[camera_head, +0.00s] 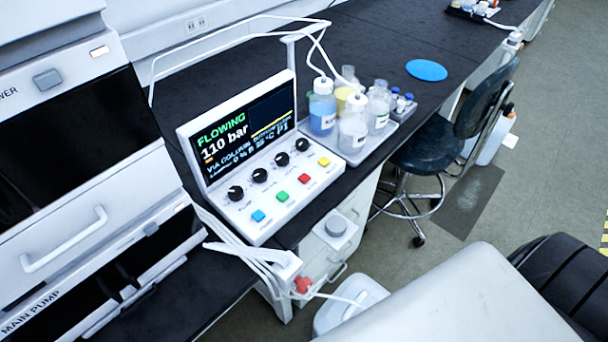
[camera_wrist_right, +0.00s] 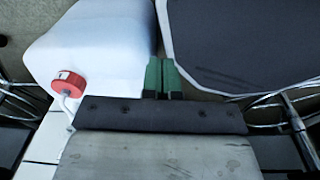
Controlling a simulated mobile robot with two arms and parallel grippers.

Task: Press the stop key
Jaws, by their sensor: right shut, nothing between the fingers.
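The control panel (camera_head: 236,170) stands on the dark bench in the head view. Its screen (camera_head: 245,125) reads "FLOWING" and "110 bar". Below the screen are black knobs and a row of coloured keys: blue (camera_head: 258,216), green (camera_head: 282,196), red (camera_head: 304,179) and yellow (camera_head: 323,162). The key labels are too small to read, so I cannot tell from lettering which is stop. My right gripper (camera_wrist_right: 162,78) shows in the right wrist view with its green fingers together and empty, away from the panel. My left gripper is not in view.
A white container (camera_wrist_right: 100,35) with a red cap (camera_wrist_right: 68,84) is near the right gripper. Bottles (camera_head: 322,107) stand on a tray right of the panel. White tubes (camera_head: 240,252) hang over the bench's front edge. A stool (camera_head: 435,155) stands farther right.

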